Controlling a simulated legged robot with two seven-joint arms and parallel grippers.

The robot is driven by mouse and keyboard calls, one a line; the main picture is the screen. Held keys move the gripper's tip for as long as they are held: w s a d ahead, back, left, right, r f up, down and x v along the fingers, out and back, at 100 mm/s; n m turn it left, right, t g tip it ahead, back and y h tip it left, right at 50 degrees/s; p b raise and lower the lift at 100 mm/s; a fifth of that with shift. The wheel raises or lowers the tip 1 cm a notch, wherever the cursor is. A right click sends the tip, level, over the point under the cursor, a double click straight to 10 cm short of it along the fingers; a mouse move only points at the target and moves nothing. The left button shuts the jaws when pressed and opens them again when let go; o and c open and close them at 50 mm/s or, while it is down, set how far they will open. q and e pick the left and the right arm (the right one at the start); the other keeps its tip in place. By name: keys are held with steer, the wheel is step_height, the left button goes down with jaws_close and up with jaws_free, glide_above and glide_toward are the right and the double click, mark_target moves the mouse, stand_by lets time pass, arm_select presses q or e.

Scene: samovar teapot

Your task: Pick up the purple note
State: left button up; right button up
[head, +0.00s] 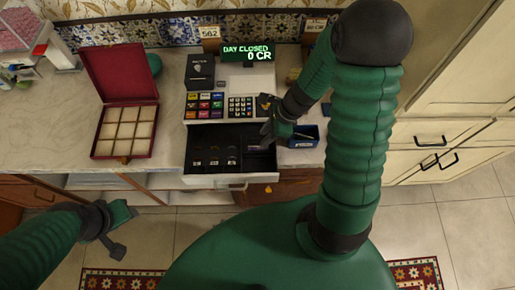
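The cash register (232,88) has its drawer (205,166) pulled open, with dark compartments inside. A dim purple patch (259,148) shows in the drawer's right part, by my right fingers; it may be the purple note, but it is too small and dark to be sure. My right gripper (267,134) points down over the right part of the drawer. Its fingers are dark and partly hidden, so I cannot tell whether they are open or hold anything. My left gripper (121,232) is open and empty, low at the left, away from the counter.
An open red box (125,103) with empty compartments stands left of the register. A small dark blue tray (303,137) sits right of the drawer. The register display reads "DAY CLOSED 0 CR". The counter (52,129) is mostly clear at the left.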

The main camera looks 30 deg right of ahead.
mark_target(258, 149)
steer(key=x, duration=0.3)
steer(key=b+x, duration=0.1)
steer(key=x, duration=0.1)
steer(key=shift+s+a+f, duration=0.15)
steer(key=shift+s+a, duration=0.05)
steer(key=shift+s, duration=0.05)
jaws_close()
